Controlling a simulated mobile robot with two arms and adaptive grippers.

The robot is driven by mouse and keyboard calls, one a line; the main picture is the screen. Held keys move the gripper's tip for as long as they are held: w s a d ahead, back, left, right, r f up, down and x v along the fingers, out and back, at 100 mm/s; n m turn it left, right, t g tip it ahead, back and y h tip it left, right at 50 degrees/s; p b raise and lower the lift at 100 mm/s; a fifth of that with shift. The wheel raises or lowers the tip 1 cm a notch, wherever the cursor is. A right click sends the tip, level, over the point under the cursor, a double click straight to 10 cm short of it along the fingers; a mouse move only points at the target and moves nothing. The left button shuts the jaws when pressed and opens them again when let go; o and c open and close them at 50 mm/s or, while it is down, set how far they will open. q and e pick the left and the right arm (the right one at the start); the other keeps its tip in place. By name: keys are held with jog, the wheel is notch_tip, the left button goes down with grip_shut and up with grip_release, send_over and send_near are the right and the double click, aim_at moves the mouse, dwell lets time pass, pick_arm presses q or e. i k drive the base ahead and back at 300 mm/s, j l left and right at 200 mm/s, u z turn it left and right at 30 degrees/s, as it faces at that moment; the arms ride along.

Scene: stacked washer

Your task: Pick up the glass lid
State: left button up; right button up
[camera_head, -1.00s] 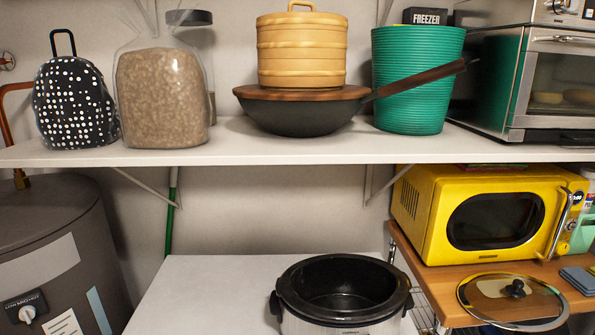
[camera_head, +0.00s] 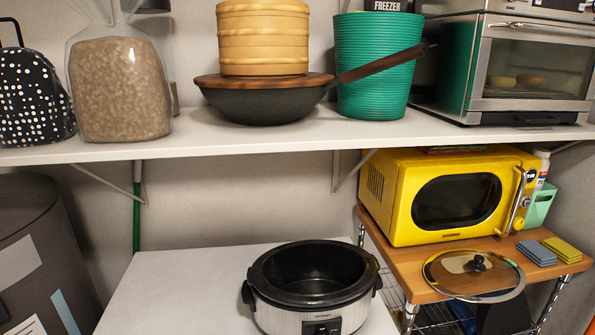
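The glass lid (camera_head: 447,277) lies on the wooden top of a cart at the lower right, in front of the yellow microwave. It is round and see-through with a metal rim and a dark knob (camera_head: 478,263) in its middle. Its front edge seems to reach past the cart's front edge. An open slow cooker (camera_head: 314,277) with a black, empty-looking pot stands on the white surface to the left of the lid. Neither of my grippers shows in the head view.
The yellow microwave (camera_head: 457,199) stands close behind the lid. Blue sponges (camera_head: 537,252) and yellow sponges (camera_head: 563,250) lie right of it. A white shelf (camera_head: 250,141) bearing a wok, basket and oven runs above. The white surface left of the cooker is clear.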

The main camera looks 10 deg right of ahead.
aim_at(465, 274)
jog(key=z, duration=1.3)
